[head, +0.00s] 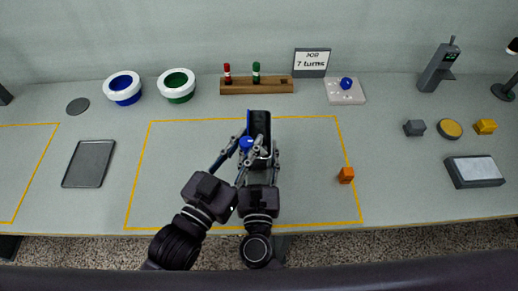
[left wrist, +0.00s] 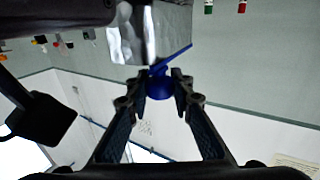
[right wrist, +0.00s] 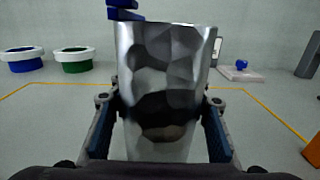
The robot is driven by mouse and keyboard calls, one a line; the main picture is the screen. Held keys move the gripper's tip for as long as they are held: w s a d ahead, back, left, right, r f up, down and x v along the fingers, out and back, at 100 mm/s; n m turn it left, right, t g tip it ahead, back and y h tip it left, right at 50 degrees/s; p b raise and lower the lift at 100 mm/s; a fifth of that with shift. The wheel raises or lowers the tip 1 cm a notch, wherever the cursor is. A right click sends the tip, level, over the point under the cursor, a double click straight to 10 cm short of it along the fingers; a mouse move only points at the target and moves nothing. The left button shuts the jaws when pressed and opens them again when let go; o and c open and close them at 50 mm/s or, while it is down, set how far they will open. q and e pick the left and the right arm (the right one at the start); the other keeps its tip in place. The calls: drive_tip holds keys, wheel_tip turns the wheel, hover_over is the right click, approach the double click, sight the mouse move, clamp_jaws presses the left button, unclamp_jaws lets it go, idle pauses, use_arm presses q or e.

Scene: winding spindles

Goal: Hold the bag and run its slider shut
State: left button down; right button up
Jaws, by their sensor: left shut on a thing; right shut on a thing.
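A shiny silver bag (right wrist: 165,85) stands upright between the fingers of my right gripper (right wrist: 161,108), which is shut on its sides. In the head view the bag (head: 260,124) looks dark from above. A blue slider with a round knob (left wrist: 160,87) is at the bag's top edge; my left gripper (left wrist: 160,82) is shut on the knob. In the right wrist view the blue slider (right wrist: 123,12) sits at the bag's top left corner. In the head view the knob (head: 246,143) is left of the bag. The arms partly hide the bag's lower part.
A wooden rack (head: 256,87) with a red and a green spindle stands behind. Blue (head: 122,88) and green (head: 177,85) bowls are at back left. A dark tray (head: 89,164) lies at left.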

sight(249, 113)
use_arm(q)
drive_tip(key=w, duration=1.1)
drive_tip(key=shift+d+f, duration=0.1)
drive_tip(key=shift+d, duration=0.15)
drive_tip(key=c, duration=1.7)
unclamp_jaws()
drive_tip(key=shift+o, duration=0.2)
drive_tip(key=v, duration=1.2)
drive_tip(key=shift+s, duration=0.1)
use_arm(e)
drive_tip(key=o, duration=1.5)
drive_tip(key=shift+c, duration=0.2)
